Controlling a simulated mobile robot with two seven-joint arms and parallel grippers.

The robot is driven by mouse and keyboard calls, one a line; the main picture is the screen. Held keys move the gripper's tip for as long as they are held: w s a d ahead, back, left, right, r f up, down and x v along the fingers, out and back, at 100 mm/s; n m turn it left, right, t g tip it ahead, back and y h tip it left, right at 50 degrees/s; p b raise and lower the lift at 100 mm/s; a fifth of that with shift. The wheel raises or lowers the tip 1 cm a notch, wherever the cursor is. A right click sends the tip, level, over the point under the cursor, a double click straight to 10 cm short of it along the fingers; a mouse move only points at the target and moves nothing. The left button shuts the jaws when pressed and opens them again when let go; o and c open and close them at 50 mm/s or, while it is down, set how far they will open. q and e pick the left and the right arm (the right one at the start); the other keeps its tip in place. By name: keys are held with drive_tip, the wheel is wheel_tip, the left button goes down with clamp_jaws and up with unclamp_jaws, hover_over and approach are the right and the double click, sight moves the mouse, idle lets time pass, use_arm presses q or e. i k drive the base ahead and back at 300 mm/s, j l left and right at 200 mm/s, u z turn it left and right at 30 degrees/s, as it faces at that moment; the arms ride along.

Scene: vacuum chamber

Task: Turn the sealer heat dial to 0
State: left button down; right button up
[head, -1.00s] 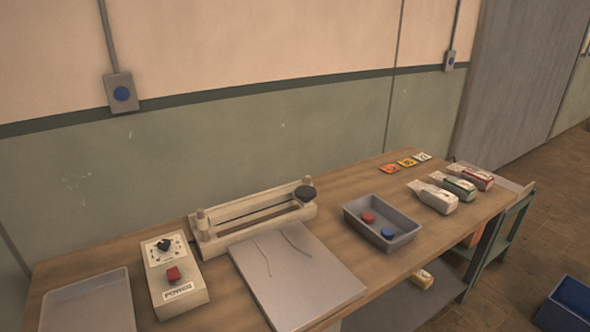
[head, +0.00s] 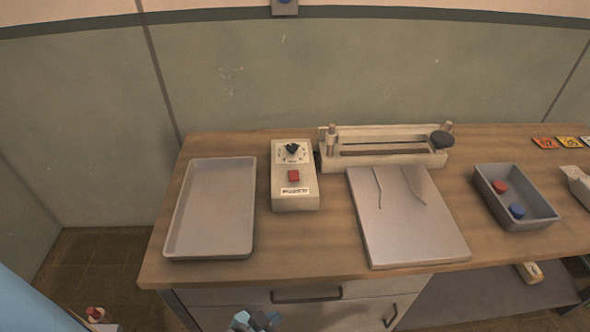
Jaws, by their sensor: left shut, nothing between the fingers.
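The sealer control box (head: 295,177) is a cream box on the wooden bench, left of the sealer. Its black heat dial (head: 292,149) sits on a white scale at the far end; the scale marks are too small to read. A red button (head: 294,176) and a label are below the dial. The sealer (head: 385,145) is a long cream bar with a dark round knob at its right end. My left gripper (head: 254,321) is shut and empty at the bottom edge, in front of the drawers and well short of the dial. My right gripper is not in view.
A grey tray (head: 211,253) lies left of the control box. A flat grey plate (head: 418,247) lies in front of the sealer. A grey bin (head: 517,216) holds a red and a blue disc. Bare bench top lies in front of the box.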

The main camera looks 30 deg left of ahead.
sight(293, 148)
drive_tip(key=i+l, duration=0.2)
drive_tip(key=i+l+u, duration=0.1)
drive_tip(key=l, duration=0.35)
drive_tip(key=i+l, duration=0.25)
drive_tip(key=i+l+u, duration=0.1)
drive_tip(key=l, duration=0.3)
drive_tip(key=i+u, duration=0.1)
drive_tip(key=u, duration=2.45)
